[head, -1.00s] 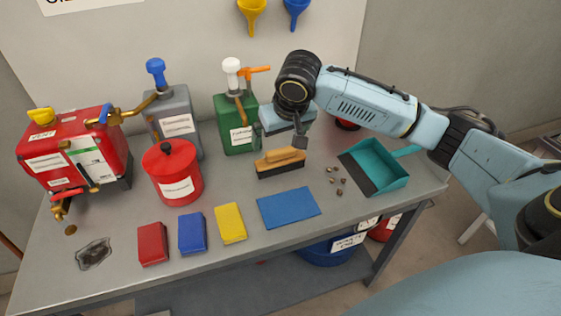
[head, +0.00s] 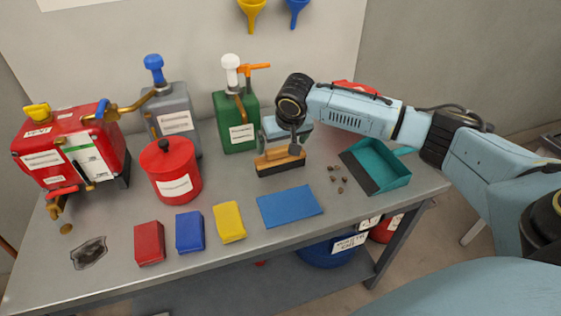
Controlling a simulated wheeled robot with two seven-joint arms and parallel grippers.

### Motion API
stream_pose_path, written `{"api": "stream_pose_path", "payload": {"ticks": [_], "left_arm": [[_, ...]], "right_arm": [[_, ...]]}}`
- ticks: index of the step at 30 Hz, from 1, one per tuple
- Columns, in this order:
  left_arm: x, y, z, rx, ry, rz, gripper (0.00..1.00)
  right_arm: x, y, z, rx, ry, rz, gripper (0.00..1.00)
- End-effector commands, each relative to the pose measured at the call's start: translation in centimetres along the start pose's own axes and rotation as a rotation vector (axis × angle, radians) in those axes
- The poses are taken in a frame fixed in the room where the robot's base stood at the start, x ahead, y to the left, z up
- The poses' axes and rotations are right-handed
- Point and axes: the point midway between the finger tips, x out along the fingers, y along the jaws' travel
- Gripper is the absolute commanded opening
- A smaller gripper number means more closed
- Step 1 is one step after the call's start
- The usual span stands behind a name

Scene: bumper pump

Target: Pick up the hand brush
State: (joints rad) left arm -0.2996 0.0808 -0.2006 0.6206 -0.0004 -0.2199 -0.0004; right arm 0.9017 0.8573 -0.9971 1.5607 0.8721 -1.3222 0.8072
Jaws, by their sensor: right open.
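The hand brush (head: 281,163) has a wooden top and dark bristles and lies on the grey workbench (head: 330,246), behind the blue mat. My right gripper (head: 278,151) points down at the brush, with its fingers at the wooden top. It is open, with fingers around or just above the wood; I cannot tell which. The fingers and wrist hide part of the brush top. My left gripper is out of view.
A teal dustpan (head: 381,166) and dark debris (head: 337,180) lie right of the brush. A blue mat (head: 290,206) is in front. A green pump can (head: 236,122) stands behind, a red can (head: 171,172) left. Red, blue and yellow blocks (head: 229,222) line the front.

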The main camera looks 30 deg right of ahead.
Motion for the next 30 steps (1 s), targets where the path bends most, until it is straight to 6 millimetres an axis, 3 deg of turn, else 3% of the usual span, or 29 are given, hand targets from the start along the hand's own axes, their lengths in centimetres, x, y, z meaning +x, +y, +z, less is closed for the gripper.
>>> {"api": "stream_pose_path", "payload": {"ticks": [4,12,24,30], "left_arm": [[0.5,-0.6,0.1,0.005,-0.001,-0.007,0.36],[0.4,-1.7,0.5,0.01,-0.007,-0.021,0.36],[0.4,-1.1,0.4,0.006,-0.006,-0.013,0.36],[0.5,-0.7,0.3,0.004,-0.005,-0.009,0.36]], "right_arm": [[1.8,0.0,0.0,0.001,0.0,0.0,1.0],[2.0,-0.1,0.0,-0.001,0.002,-0.001,1.0],[2.0,0.0,0.0,0.0,0.001,-0.001,0.49],[2.0,0.0,0.0,0.0,0.002,-0.001,0.49]]}}
